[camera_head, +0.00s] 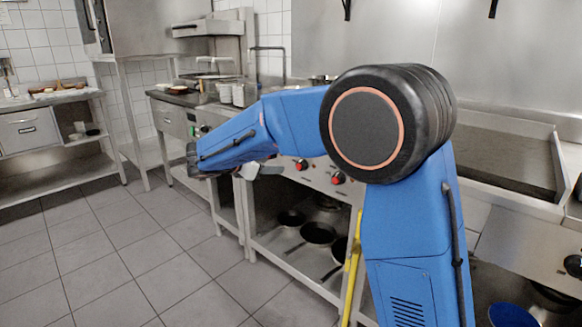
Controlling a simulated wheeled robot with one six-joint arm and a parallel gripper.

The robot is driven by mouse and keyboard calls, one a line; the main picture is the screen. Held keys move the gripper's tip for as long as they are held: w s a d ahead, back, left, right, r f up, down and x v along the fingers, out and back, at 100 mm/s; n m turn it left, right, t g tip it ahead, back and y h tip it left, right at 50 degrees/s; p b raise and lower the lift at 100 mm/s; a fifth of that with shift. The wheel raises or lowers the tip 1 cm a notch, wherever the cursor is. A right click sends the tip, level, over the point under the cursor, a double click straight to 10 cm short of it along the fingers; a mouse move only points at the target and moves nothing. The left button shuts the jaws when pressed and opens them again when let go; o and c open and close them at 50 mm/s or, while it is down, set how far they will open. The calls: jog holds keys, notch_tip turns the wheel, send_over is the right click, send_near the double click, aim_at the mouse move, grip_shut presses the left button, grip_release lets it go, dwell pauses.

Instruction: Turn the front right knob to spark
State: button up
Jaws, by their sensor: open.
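The range front (318,175) is at the centre, partly behind my blue arm. Two red-and-black knobs show on it, a left one (302,164) and a right one (338,178). Any knobs farther right are hidden by my arm, so I cannot tell which is the front right one. My gripper (254,169) is mostly hidden behind my forearm; only a small grey part shows below it, left of the knobs and apart from them. Its jaws are open, and nothing is seen held in it.
Dark pans (318,234) sit on the shelf under the range. A yellow pipe (352,268) runs down beside my arm. A steel basin-like appliance (510,160) stands at the right, with a dark knob (573,265) below. The tiled floor (130,250) at left is clear.

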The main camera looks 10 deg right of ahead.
aim_at(298, 166)
jog(key=x, duration=1.6)
jog(key=shift+w+d+f, duration=0.1)
jog(key=shift+d+f, duration=0.05)
jog(key=shift+d, duration=0.25)
jog(key=c, duration=1)
